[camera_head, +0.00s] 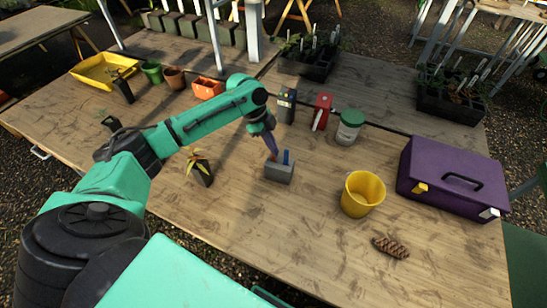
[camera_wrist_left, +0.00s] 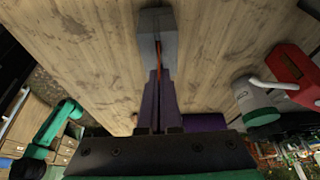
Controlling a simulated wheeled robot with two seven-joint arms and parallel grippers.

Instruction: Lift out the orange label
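A small grey holder block (camera_head: 279,173) stands on the wooden table, and its near part also shows in the wrist view (camera_wrist_left: 157,22). A blue label (camera_head: 286,157) stands upright in it on the right. The orange label (camera_wrist_left: 160,72) shows as a thin strip between the two purple fingers of my left gripper (camera_wrist_left: 160,85); in the head view only a bit of it shows at the holder. My left gripper (camera_head: 273,148) points down over the left part of the holder, its fingers close together on the label. My right gripper is not in view.
A yellow bucket (camera_head: 362,194) and a purple toolbox (camera_head: 455,178) stand to the right. Behind are a green-lidded jar (camera_head: 349,127), a red object (camera_head: 322,111) and a dark box (camera_head: 287,105). A small potted plant (camera_head: 201,172) stands left of the holder. The table front is mostly clear.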

